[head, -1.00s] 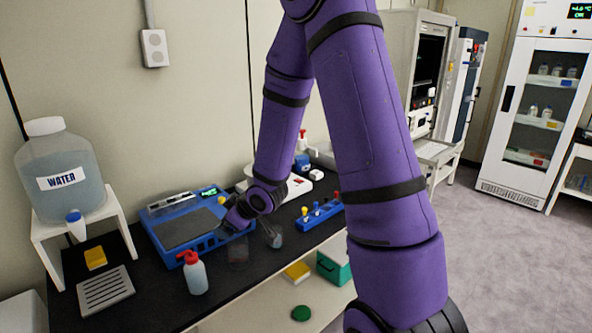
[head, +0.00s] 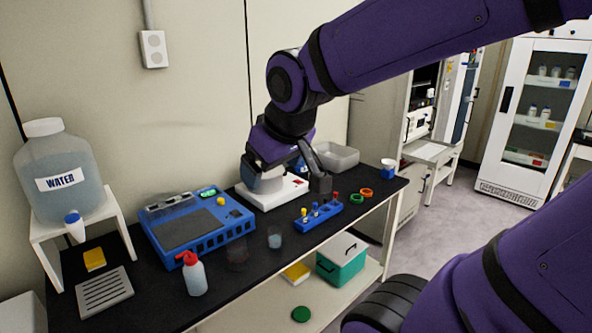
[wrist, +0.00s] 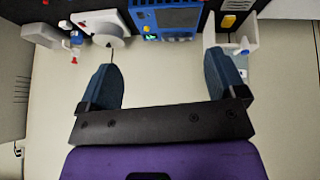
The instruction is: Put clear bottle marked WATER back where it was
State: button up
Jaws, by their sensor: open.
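The large clear bottle marked WATER (head: 62,172) stands upright on a white stand (head: 118,200) at the left end of the bench in the head view, its white cap on. My gripper (head: 292,178) is well to its right, above the white device, apart from the bottle. In the wrist view my gripper (wrist: 165,82) has its two dark fingers spread, with only wall between them.
A blue instrument (head: 200,232), a red-topped squeeze bottle (head: 195,275), a small glass (head: 275,238) and a blue rack (head: 318,213) stand on the black bench. A white device (head: 270,195) sits under my gripper. A grey tray (head: 338,158) is behind.

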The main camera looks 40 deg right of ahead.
jog(key=s+a+r+g+y, duration=0.1)
jog(key=s+a+r, duration=0.1)
jog(key=s, duration=0.6)
jog(key=shift+m, duration=0.4)
jog(key=shift+d, duration=0.1)
